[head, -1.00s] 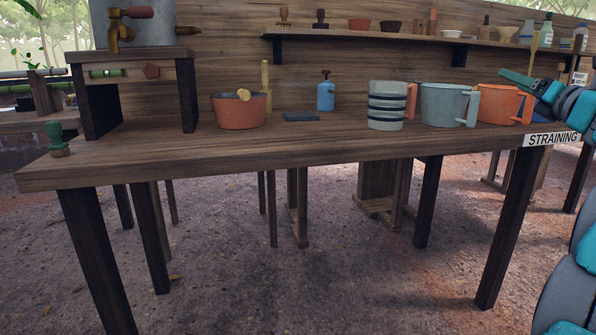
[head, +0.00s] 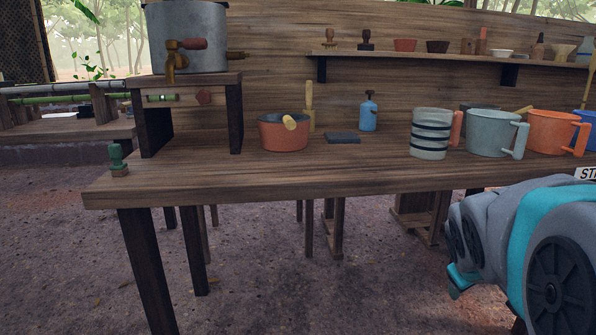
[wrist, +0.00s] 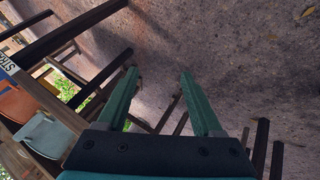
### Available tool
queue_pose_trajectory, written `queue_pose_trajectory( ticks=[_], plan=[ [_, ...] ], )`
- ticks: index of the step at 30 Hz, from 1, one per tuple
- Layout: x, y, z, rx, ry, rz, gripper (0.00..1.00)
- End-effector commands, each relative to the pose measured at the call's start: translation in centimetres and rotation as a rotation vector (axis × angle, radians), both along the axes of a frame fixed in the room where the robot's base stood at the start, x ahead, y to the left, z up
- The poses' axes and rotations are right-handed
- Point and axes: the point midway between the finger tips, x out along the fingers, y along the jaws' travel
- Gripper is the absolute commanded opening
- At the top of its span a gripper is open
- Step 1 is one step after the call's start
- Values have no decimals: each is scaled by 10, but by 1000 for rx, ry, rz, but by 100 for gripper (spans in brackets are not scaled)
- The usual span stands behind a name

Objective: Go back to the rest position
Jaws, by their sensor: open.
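My gripper (wrist: 160,80) shows in the wrist view with its two green fingers spread apart and nothing between them. Beyond the fingers lie bare ground and dark table legs. In the head view my grey and teal arm is folded at the lower right, in front of the table (head: 250,180). The gripper's fingers cannot be made out in the head view.
The table holds an orange-red pot (head: 283,135), a blue bottle (head: 369,113), a striped jug (head: 431,134), a grey jug (head: 487,132) and an orange jug (head: 552,132). A metal tank (head: 187,38) stands on a raised stand at left. Ground before the table is clear.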

Motion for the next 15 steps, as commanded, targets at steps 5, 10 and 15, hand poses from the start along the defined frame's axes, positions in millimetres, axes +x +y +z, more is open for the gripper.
queue_pose_trajectory(
  ticks=[5,10,15],
  plan=[
    [-78,83,-50,226,205,-83,68],
    [-159,146,-80,373,413,-159,68],
    [-218,182,-92,441,568,-211,68]
  ],
)
